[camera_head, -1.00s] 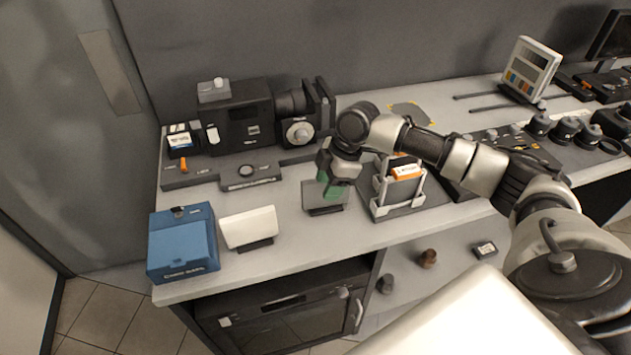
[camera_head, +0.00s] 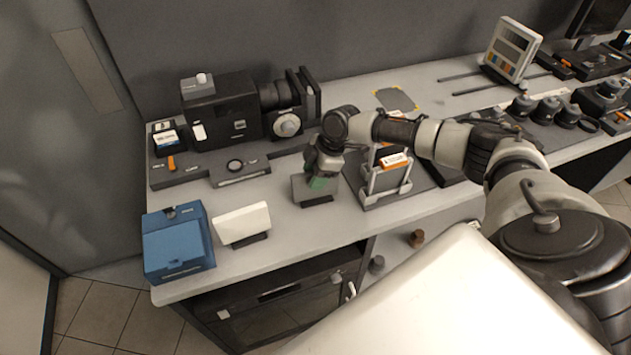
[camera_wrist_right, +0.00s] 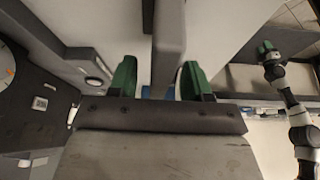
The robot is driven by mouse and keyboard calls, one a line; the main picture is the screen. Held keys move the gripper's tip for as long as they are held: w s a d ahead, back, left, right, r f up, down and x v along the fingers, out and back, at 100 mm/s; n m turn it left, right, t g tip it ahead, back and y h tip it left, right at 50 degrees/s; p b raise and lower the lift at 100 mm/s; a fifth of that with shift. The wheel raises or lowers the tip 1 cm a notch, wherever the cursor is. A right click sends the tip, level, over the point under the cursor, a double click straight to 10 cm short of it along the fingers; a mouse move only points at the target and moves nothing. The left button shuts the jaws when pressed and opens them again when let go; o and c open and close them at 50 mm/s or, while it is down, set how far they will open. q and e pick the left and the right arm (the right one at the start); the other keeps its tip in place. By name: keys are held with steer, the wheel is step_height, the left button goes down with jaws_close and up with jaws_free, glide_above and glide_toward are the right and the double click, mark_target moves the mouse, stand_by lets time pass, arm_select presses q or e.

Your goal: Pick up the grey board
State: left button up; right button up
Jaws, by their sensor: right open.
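The grey board (camera_head: 302,190) stands upright in a small dark stand near the front of the counter, left of centre. My right gripper (camera_head: 320,179) is over its top from behind and hides part of it. In the wrist view the green fingers of the right gripper (camera_wrist_right: 158,80) are apart. The board (camera_wrist_right: 169,40) shows edge-on between them, with a gap on each side. My left gripper (camera_wrist_right: 266,48) shows small at the right of the wrist view, away from the board; its jaws are too small to read.
A white board (camera_head: 242,223) in a stand and a blue box (camera_head: 178,243) are to the left. A rack with an orange-labelled item (camera_head: 388,180) stands close on the right. A black camera-like device (camera_head: 222,112) is behind. The counter's front edge is near.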

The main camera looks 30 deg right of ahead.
steer(key=shift+w+a+f, duration=0.1)
steer(key=shift+a+f, duration=0.15)
steer(key=shift+f, duration=0.35)
steer(key=shift+f, duration=0.1)
steer(key=shift+f, duration=0.15)
jaws_close()
stand_by(0.3)
